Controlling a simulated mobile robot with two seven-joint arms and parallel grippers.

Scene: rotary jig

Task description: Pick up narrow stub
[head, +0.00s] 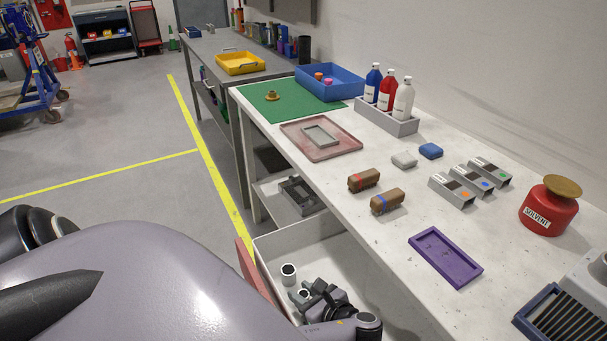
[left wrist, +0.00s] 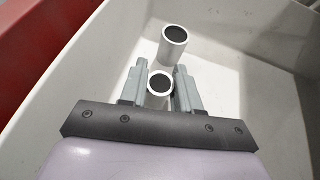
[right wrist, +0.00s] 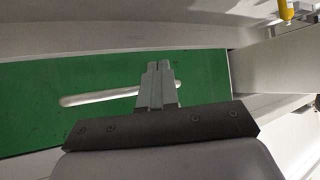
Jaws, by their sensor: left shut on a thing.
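The narrow stub, a pale hollow cylinder with a dark bore, stands between the fingers of my left gripper (left wrist: 159,88) in the left wrist view; its rim (left wrist: 151,90) faces the camera. My left gripper is shut on it, inside the pale bin. In the head view the gripper (head: 308,297) is partly hidden by its own arm, with the held stub (head: 304,293) beside it. A second, wider-looking stub (left wrist: 174,50) stands just beyond, apart from the fingers; it also shows in the head view (head: 288,274). My right gripper (right wrist: 160,75) has its fingers together, with nothing visible between them.
The bin wall (head: 290,235) surrounds the left gripper, beside the worktable (head: 340,190). A red panel (left wrist: 35,50) lies left of the bin. In the right wrist view, a pale rod (right wrist: 98,97) lies on a green surface (right wrist: 35,110) behind the fingers.

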